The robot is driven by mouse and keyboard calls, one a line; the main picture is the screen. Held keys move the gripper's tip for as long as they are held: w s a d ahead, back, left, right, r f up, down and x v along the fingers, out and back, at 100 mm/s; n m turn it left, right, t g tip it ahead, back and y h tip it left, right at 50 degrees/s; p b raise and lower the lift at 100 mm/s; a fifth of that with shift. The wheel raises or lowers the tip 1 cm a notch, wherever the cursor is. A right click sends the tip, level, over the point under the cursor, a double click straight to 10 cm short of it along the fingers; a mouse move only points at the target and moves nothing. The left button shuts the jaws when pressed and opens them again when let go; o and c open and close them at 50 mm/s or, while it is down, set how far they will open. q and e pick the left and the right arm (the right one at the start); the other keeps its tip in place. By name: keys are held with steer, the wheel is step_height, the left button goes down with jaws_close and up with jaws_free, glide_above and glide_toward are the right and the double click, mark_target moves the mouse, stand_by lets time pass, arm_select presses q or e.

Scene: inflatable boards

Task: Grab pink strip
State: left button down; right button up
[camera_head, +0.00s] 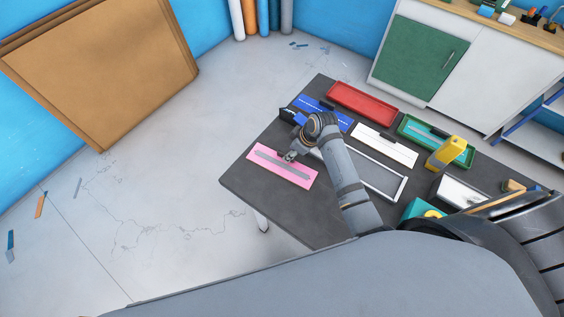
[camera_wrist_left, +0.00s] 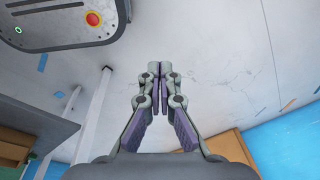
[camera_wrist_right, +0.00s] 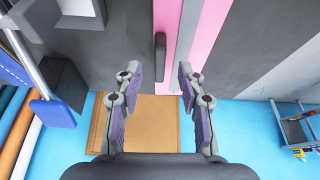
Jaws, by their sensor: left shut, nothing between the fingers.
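A flat pink board (camera_head: 260,161) with a grey strip (camera_head: 285,171) along its middle lies on the dark table near its left edge. My right gripper (camera_head: 290,156) is over the board's far long side. In the right wrist view, its fingers (camera_wrist_right: 167,75) are apart with nothing between them. The pink board (camera_wrist_right: 174,22) and the grey strip (camera_wrist_right: 188,38) show beyond its fingertips there; I cannot tell whether they touch. My left gripper (camera_wrist_left: 158,72) is shut and empty, away from the table, with floor behind it. It is not seen in the head view.
The dark table (camera_head: 258,199) also holds a blue tray (camera_head: 336,118), a red tray (camera_head: 362,103), a white board (camera_head: 385,145), a green tray (camera_head: 408,124) and a yellow tool (camera_head: 446,152). Floor left of the table is mostly clear. Brown panels (camera_head: 100,75) lean at the wall.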

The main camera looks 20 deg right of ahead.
mark_target(281, 163)
steer(key=x, duration=0.3)
steer(key=shift+f, duration=0.3)
arm_select(q)
steer(key=shift+s+r, duration=0.2)
steer(key=shift+s, duration=0.3)
steer(key=shift+s+r, duration=0.15)
steer(key=shift+s, duration=0.35)
arm_select(e)
jaws_close()
